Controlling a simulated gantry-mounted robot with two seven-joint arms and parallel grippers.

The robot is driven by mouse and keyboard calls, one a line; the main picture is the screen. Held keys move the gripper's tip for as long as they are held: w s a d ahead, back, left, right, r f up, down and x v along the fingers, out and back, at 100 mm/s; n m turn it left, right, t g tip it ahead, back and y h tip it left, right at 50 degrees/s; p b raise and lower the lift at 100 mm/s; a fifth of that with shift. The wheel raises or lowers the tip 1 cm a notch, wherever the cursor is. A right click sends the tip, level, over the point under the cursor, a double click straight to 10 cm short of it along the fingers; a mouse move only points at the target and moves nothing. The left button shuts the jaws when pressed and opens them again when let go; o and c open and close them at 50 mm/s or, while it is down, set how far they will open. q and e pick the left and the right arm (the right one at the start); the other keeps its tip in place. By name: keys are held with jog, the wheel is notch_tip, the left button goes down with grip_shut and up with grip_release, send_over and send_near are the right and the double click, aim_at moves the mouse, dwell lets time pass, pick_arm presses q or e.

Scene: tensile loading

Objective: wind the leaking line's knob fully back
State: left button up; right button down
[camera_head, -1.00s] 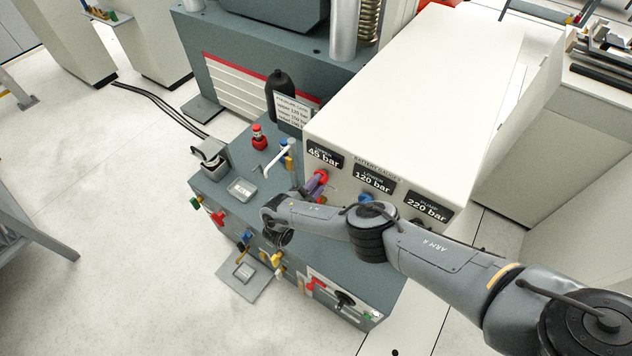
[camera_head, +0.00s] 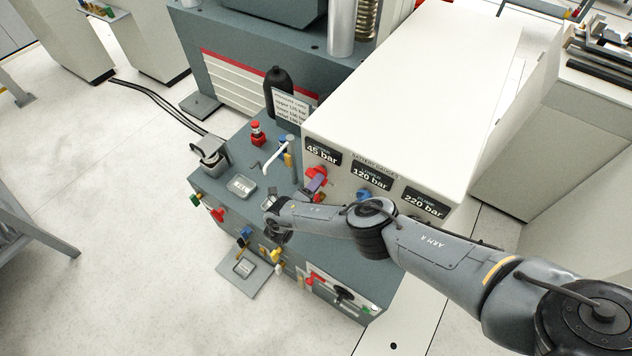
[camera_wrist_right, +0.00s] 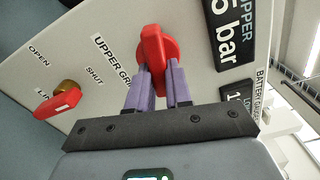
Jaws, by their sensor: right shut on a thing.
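The red knob (camera_head: 318,174) labelled for the upper grip is on the front of the white gauge box (camera_head: 420,80), under the UPPER gauge reading 45 bar (camera_head: 323,152). In the right wrist view the red knob (camera_wrist_right: 154,55) stands between the purple fingers of my right gripper (camera_wrist_right: 159,72), which is shut on it. In the head view my right gripper (camera_head: 313,187) is partly hidden by my wrist. A blue knob (camera_head: 366,194) sits under the LOWER gauge reading 120 bar (camera_head: 371,176). The PUMP gauge (camera_head: 425,202) reads 220 bar. My left gripper is out of view.
A red line lever (camera_wrist_right: 60,104) marked OPEN and SHUT is beside the knob. A red-topped button (camera_head: 257,133), a white-handled lever (camera_head: 277,158) and a pressure card (camera_head: 291,106) stand on the grey bench (camera_head: 232,163).

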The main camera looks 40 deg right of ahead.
jog(key=m, duration=1)
jog(key=w+m, duration=0.1)
jog(key=m, duration=0.4)
jog(key=shift+a+f, duration=0.15)
jog(key=shift+f, duration=0.25)
jog(key=shift+m, duration=0.3)
jog(key=c, duration=1)
grip_release()
jog(key=shift+c, duration=0.2)
